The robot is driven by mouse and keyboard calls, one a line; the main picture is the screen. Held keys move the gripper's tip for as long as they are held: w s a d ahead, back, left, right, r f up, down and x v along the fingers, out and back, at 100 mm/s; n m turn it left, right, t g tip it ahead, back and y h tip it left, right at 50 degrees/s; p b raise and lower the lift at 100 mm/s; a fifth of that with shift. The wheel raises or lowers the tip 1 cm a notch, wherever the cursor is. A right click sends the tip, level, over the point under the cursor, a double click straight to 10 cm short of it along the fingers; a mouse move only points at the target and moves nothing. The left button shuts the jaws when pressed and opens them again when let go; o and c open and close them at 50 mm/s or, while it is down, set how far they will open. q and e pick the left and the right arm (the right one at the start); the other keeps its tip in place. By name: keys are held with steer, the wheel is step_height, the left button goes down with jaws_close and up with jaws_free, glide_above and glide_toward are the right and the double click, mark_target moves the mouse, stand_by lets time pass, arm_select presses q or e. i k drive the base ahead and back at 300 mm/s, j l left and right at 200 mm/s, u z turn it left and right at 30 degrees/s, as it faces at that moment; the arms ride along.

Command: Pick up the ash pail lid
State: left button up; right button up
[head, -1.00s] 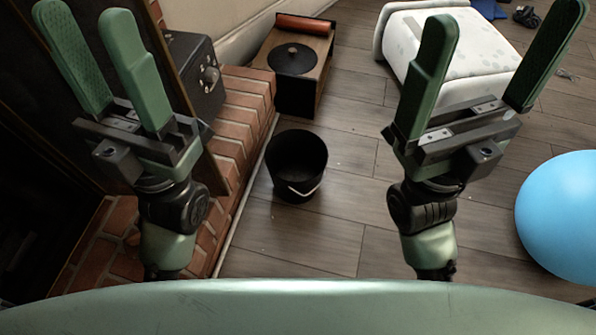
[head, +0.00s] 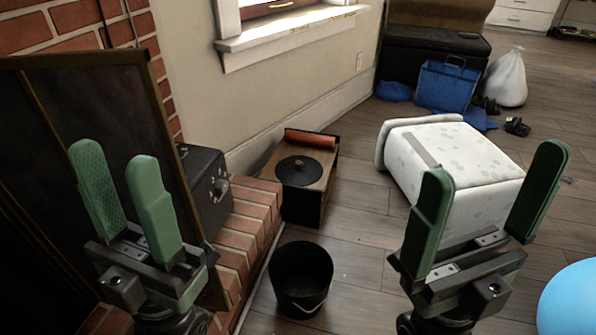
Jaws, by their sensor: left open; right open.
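The ash pail lid (head: 293,176) is a round black disc with a small brown knob. It lies flat on top of a low wooden box (head: 304,207) with dark sides, beyond the pail. The black ash pail (head: 300,285) stands open on the floor in front of that box, its handle hanging at the front. My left gripper (head: 118,160) is open and empty, in front of the dark fireplace screen, left of the lid. My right gripper (head: 494,178) is open and empty, in front of the white spotted seat. Neither gripper touches the lid.
A red-brown roll (head: 311,139) lies behind the lid on the same box. The brick hearth (head: 240,225) and a black box (head: 205,187) stand at left. Floor between pail and seat is clear.

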mark_target(300, 170)
steer(key=i+l, duration=0.5)
steer(key=i+l+u, duration=0.1)
steer(key=i+l, duration=0.45)
steer(key=l, duration=0.15)
steer(key=i+l, duration=0.5)
steer(key=l+u, duration=0.05)
steer(key=l, duration=0.05)
